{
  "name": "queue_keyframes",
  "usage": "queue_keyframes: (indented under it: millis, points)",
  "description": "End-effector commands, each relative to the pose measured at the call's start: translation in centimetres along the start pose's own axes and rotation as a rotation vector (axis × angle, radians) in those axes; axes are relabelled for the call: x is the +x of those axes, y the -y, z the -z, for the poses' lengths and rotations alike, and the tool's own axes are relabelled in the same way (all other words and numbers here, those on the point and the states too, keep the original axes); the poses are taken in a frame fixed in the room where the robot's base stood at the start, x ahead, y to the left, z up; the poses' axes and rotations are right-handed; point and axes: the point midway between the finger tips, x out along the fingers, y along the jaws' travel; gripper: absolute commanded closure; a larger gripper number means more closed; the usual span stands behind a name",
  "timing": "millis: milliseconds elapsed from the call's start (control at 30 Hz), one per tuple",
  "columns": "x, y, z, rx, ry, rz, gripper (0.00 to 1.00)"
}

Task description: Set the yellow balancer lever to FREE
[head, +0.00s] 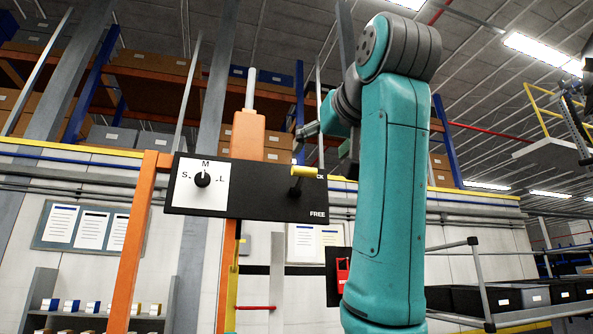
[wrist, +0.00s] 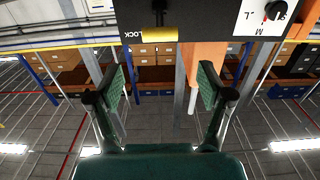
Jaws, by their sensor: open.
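The balancer lever has a yellow handle (head: 305,171) on a dark stem, on the right half of a black panel (head: 250,202). The handle sits at the panel's upper edge, beside the partly covered LOCK label; the FREE label (head: 317,214) is at the lower right corner. In the upside-down wrist view, the yellow handle (wrist: 152,34) lies next to the word LOCK. My gripper (wrist: 162,88) is open and empty, apart from the handle. In the head view my gripper (head: 304,131) shows only partly, just above the lever, with my arm at the right.
A dial (head: 203,179) marked S, M, L is on the panel's white plate, left of the lever. An orange post (head: 247,135) stands behind the panel, and an orange frame leg (head: 138,240) supports its left side. Shelves with boxes (head: 150,62) are further back.

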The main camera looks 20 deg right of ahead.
Motion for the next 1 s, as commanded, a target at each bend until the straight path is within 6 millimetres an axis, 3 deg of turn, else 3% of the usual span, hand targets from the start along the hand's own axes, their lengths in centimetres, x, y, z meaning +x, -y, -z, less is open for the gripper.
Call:
queue_keyframes:
  millis: [167,633,1000]
  points:
    - [1.4,0.0,0.0,0.000,0.002,0.000,0.21]
    - [9.1,0.0,0.0,0.000,0.002,0.000,0.21]
    - [10.7,0.0,0.0,0.000,0.000,0.000,0.21]
